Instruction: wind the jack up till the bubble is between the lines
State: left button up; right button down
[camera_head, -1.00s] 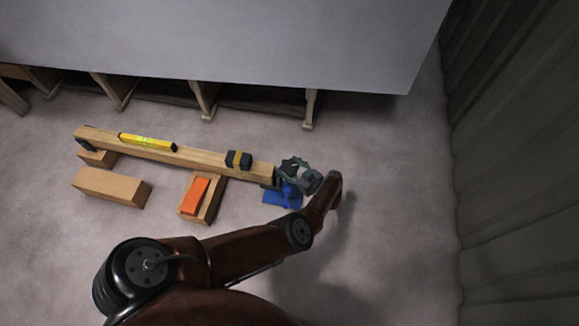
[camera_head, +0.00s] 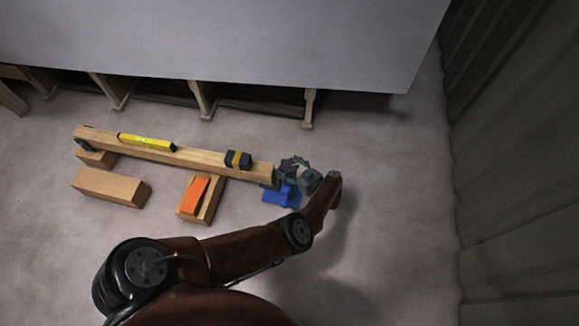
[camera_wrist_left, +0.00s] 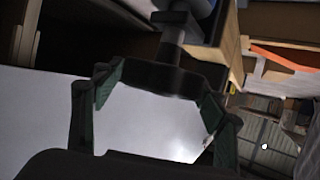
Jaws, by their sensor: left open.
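The blue jack (camera_head: 281,195) stands on the floor by the right end of the wooden beam (camera_head: 200,157). Part of it is hidden by my left gripper (camera_head: 299,173). In the left wrist view the fingers of my left gripper (camera_wrist_left: 160,105) are apart, with nothing clearly held between them. A dark shaft (camera_wrist_left: 174,30) with a blue part above it is just beyond the fingers. The yellow spirit level (camera_head: 147,141) lies along the top of the beam toward its left end. Its bubble is too small to read. My right gripper is not in view.
Wooden blocks (camera_head: 110,188) lie near the beam, one (camera_head: 213,207) bearing an orange piece (camera_head: 193,195). A black-and-yellow object (camera_head: 238,160) sits on the beam. A large grey panel (camera_head: 230,40) on wooden supports overhangs the back. Floor at the right is clear up to the dark wall (camera_head: 520,180).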

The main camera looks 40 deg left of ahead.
aim_at(293, 168)
pick_arm(q)
jog(key=v, duration=1.2)
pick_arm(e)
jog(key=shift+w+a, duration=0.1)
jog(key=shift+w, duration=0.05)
